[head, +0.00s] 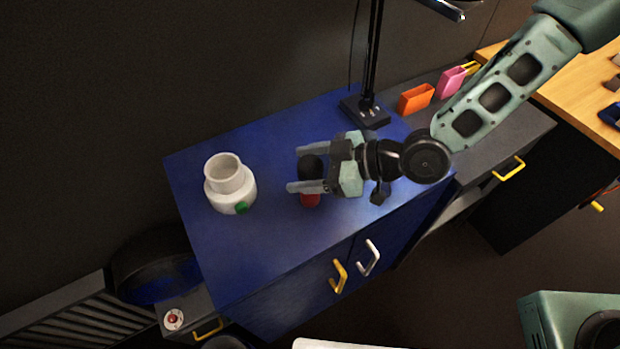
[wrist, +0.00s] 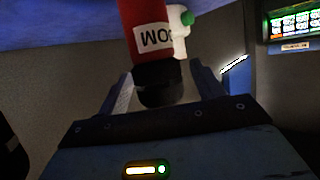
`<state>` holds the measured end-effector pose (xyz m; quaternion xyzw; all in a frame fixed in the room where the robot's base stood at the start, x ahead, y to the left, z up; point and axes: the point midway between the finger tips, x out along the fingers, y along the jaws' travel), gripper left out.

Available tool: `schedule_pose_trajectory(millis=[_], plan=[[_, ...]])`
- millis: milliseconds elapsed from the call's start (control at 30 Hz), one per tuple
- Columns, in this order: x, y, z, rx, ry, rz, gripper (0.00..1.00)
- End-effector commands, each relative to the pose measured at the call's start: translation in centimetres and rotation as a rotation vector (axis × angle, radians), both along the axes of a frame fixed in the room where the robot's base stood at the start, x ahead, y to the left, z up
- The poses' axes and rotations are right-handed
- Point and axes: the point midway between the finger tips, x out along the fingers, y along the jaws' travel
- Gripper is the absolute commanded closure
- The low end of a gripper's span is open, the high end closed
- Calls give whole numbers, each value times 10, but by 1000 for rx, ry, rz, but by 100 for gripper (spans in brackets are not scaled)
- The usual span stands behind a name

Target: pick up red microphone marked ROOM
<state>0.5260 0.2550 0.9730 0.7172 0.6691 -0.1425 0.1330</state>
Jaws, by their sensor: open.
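The red microphone (head: 310,200) is on the blue cabinet top, partly hidden by my gripper in the head view. In the wrist view its red body (wrist: 144,16) carries a white label with upside-down letters, partly cut off, reading like "OOM". Its black head (wrist: 160,85) points toward my gripper. My gripper (head: 293,169) is open, its two fingers on either side of the black head. In the wrist view the fingers (wrist: 162,88) show gaps to the head, and nothing is gripped.
A white jar-like object (head: 230,185) with a green knob stands left on the blue cabinet (head: 265,245). A black lamp base (head: 365,112) stands at the back, with orange (head: 416,98) and pink (head: 452,82) holders to its right. The cabinet's front left top is clear.

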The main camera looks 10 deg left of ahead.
Motion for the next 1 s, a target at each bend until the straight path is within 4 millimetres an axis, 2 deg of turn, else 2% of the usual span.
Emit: schedule_pose_trajectory(millis=[100, 333, 367, 500, 600, 867, 1000], plan=[[0, 9, -4, 0, 0, 0, 33], [0, 11, -5, 0, 0, 0, 33], [0, 10, -5, 0, 0, 0, 36], [0, 10, -5, 0, 0, 0, 75], [0, 10, -5, 0, 0, 0, 100], [1, 10, -3, 1, -1, -1, 100], [1, 10, 11, 2, -5, 0, 100]])
